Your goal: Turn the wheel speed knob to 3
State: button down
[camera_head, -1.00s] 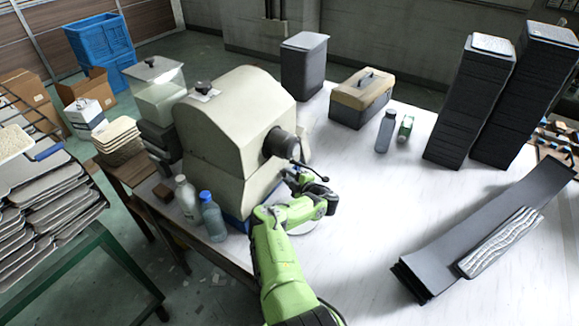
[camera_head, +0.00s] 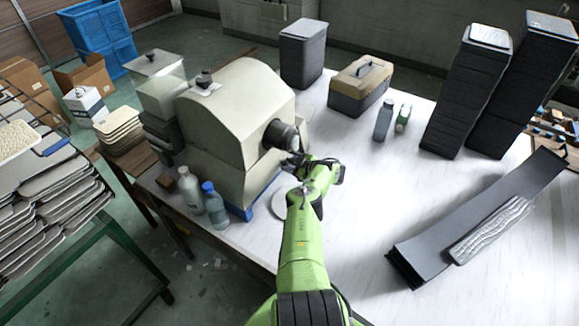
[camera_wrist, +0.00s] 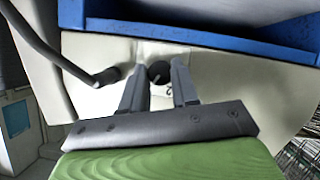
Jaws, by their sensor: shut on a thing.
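The wheel speed knob (camera_wrist: 158,71) is a small dark round knob with a light pointer line, on the cream machine's face in the wrist view. My gripper (camera_wrist: 160,78) has its two grey fingers on either side of the knob, shut on it. A mark that looks like a 2 shows just below and right of the knob; the other scale marks are hidden or too small to read. In the head view my arm reaches to the cream machine (camera_head: 235,110), and my gripper (camera_head: 297,162) is below its dark round spout. The knob is hidden there.
A dark bent lever (camera_wrist: 85,72) is left of the fingers. A blue tray edge (camera_wrist: 200,35) runs along the machine. Two bottles (camera_head: 190,190) stand at the machine's left front. Grey panels (camera_head: 480,215) lie on the right of the white table.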

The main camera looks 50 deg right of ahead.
jog(key=shift+a+f+m, duration=0.1)
jog(key=shift+f+m, duration=0.1)
jog(key=shift+m, duration=0.1)
dwell(0.4)
jog(key=c, duration=0.9)
grip_release()
jog(key=shift+r, duration=0.1)
jog(key=shift+o, duration=0.2)
jog(key=p+v, duration=0.5)
jog(key=v, duration=1)
jog(key=shift+s+d+r+p, duration=0.2)
jog(key=shift+s+r+p, duration=0.05)
jog(key=shift+s+p, duration=0.1)
